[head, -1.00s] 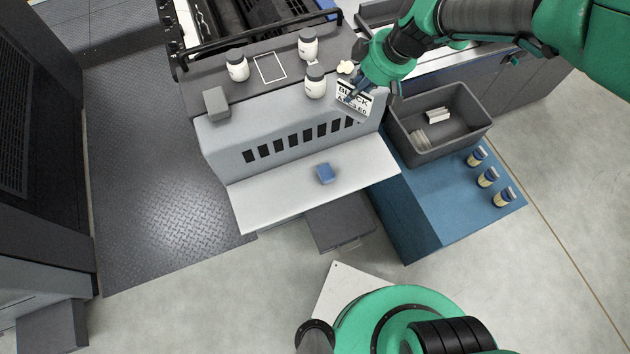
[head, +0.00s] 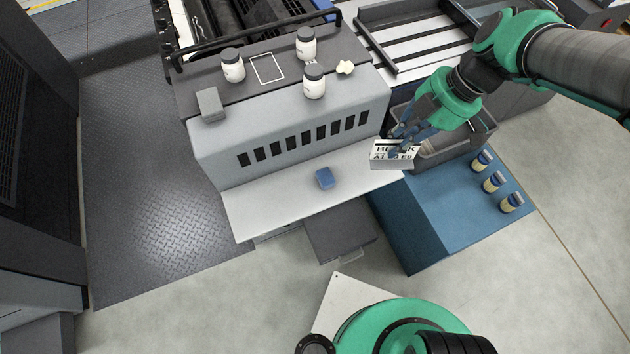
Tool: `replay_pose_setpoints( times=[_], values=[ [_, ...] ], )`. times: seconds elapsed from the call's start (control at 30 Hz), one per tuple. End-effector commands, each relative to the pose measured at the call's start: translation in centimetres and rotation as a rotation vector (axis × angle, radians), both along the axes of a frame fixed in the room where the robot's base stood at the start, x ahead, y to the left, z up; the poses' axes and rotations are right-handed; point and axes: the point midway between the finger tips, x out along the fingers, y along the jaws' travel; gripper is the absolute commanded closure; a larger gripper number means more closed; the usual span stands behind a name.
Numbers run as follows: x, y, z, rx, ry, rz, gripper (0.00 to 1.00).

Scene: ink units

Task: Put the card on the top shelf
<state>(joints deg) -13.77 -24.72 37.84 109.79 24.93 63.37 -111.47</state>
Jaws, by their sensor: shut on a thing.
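A white card (head: 393,156) with dark lettering, partly readable as "BLACK", is held in my gripper (head: 400,140). The gripper is shut on the card's upper part and its fingers cover some of the print. The card hangs near the right end of the pale ledge, by the left side of the grey bin. The grey top shelf (head: 215,136) of the ink unit lies to the left. It carries white jars with dark lids (head: 314,82) and an empty white rectangle outline (head: 267,68).
A blue block (head: 325,178) lies on the pale ledge (head: 265,205). The grey bin (head: 455,150) and several small jars (head: 493,181) stand on the blue cabinet (head: 430,235).

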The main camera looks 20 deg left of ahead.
Motion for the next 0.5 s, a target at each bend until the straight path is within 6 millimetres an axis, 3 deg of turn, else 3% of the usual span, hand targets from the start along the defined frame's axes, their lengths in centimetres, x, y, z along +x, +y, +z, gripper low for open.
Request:
replay_pose_setpoints(
  times=[0.37, 0.5],
  values=[
    [-0.1, 0.0, -7.1, -0.001, 0.003, -0.003, 1.0],
    [-0.1, 0.0, -11.7, -0.002, 0.006, -0.003, 1.0]
  ],
)
